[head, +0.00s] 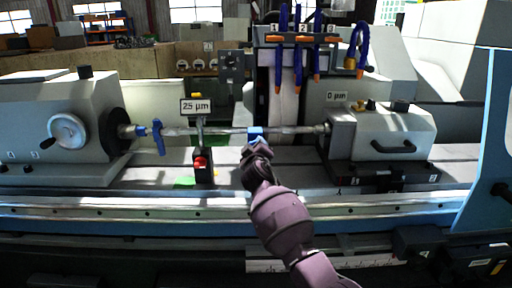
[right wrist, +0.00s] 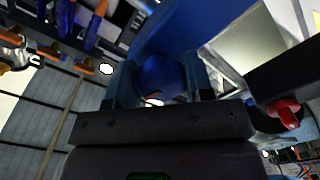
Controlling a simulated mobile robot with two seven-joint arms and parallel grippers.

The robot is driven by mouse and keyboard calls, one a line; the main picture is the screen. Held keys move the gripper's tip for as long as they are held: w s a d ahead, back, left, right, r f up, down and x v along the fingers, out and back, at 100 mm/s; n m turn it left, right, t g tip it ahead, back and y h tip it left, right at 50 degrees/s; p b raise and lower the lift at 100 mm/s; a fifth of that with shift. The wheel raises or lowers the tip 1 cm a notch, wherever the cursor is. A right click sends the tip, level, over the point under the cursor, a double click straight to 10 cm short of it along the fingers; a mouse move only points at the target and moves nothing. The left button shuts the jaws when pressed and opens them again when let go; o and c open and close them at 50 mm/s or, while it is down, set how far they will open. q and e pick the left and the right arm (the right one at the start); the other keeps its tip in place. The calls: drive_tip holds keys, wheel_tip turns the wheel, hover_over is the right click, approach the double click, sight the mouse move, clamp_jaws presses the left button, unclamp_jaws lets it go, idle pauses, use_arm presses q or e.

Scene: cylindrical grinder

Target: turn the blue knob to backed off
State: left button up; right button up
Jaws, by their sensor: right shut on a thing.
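The blue knob (head: 255,131) shows just above my right gripper (head: 257,149), in front of the long horizontal workpiece at mid-machine in the head view. My right arm reaches up to it from the lower right. In the right wrist view the two fingers of the right gripper (right wrist: 160,88) stand on either side of the rounded blue knob (right wrist: 159,75), shut on it. The knob's far side and any marking on it are hidden. My left gripper is in neither view.
A blue clamp (head: 158,138) sits on the workpiece's left end. A stand with a red part (head: 200,163) and a "25 µm" sign (head: 196,106) is left of my gripper. The tailstock (head: 382,135) stands right. Blue hoses (head: 297,50) hang above. Free room lies in front of the bed.

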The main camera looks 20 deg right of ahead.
drive_tip(key=shift+r+n, duration=0.1)
drive_tip(key=shift+n, duration=0.6)
drive_tip(key=o, duration=0.9)
drive_tip(key=shift+o, duration=0.2)
drive_tip(key=p+v, duration=0.1)
drive_tip(key=v, duration=0.9)
drive_tip(key=shift+s, duration=0.4)
drive_tip(key=shift+a, duration=0.1)
